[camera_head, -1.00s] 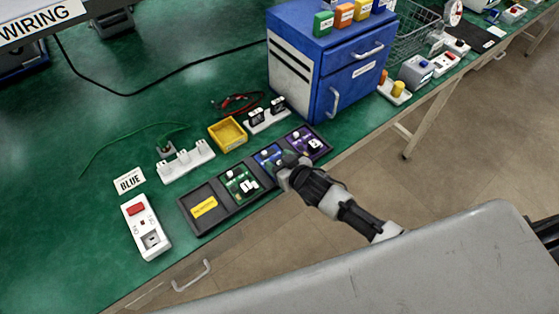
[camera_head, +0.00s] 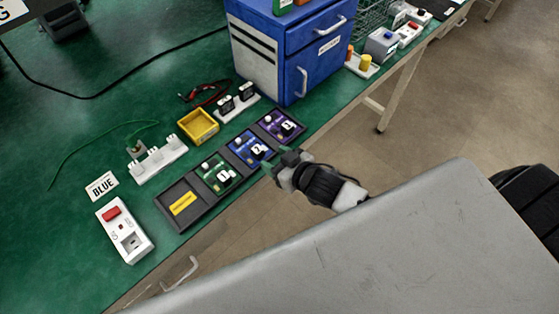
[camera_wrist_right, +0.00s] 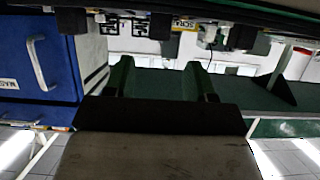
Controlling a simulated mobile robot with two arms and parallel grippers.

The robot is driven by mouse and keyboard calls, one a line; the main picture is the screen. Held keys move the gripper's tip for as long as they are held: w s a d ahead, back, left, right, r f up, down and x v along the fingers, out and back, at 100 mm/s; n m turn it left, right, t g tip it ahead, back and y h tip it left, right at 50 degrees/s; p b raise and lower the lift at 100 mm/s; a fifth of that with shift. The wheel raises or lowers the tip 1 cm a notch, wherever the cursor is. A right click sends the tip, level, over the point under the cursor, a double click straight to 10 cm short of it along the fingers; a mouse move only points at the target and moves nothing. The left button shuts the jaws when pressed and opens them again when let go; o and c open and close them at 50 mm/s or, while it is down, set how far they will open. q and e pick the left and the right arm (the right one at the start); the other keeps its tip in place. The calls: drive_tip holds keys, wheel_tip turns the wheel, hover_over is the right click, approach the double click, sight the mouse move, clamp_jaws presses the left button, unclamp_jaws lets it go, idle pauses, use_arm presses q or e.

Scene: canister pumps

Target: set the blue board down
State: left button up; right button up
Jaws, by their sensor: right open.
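The blue board (camera_head: 249,147) lies in a compartment of the long dark tray (camera_head: 186,219), between a green board (camera_head: 217,174) and a purple board (camera_head: 281,126). It carries a white knob and a black-and-white block. My right gripper (camera_head: 279,162) is just off the tray's front edge beside the blue board, open with nothing between its fingers. In the right wrist view, its two green fingers (camera_wrist_right: 160,78) stand apart and empty, with the tray's dark underside or edge along the top. My left gripper is not in view.
The tray's left compartment holds a yellow label (camera_head: 182,204). Behind the tray are a yellow bin (camera_head: 198,126), a white rack (camera_head: 160,158) and a blue cabinet (camera_head: 290,58).

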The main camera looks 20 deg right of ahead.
drive_tip(key=shift+s+d+r, duration=0.15)
drive_tip(key=shift+s+r, duration=0.1)
drive_tip(key=shift+s, duration=0.25)
drive_tip(key=shift+f, duration=0.1)
drive_tip(key=s+d+f+g+h, duration=0.1)
drive_tip(key=s+d+f+g, duration=0.2)
drive_tip(key=f, duration=0.6)
drive_tip(key=s+d+f+m+g+h, duration=0.1)
drive_tip(key=s+d+f+h, duration=0.1)
drive_tip(key=s+f, duration=0.5)
drive_tip(key=s+d+f+g+h, duration=0.1)
drive_tip(key=s+d+f+g, duration=0.15)
drive_tip(key=f, duration=0.85)
drive_tip(key=s+f+g, duration=0.2)
drive_tip(key=s+f, duration=0.6)
drive_tip(key=s, duration=0.2)
drive_tip(key=shift+s+m+h, duration=0.3)
drive_tip(key=shift+o, duration=0.4)
drive_tip(key=s+a+f+g, duration=0.1)
drive_tip(key=s+f+g, duration=0.2)
drive_tip(key=s, duration=0.9)
drive_tip(key=shift+a+f, duration=0.4)
drive_tip(key=shift+f, duration=0.1)
drive_tip(key=shift+s, duration=0.1)
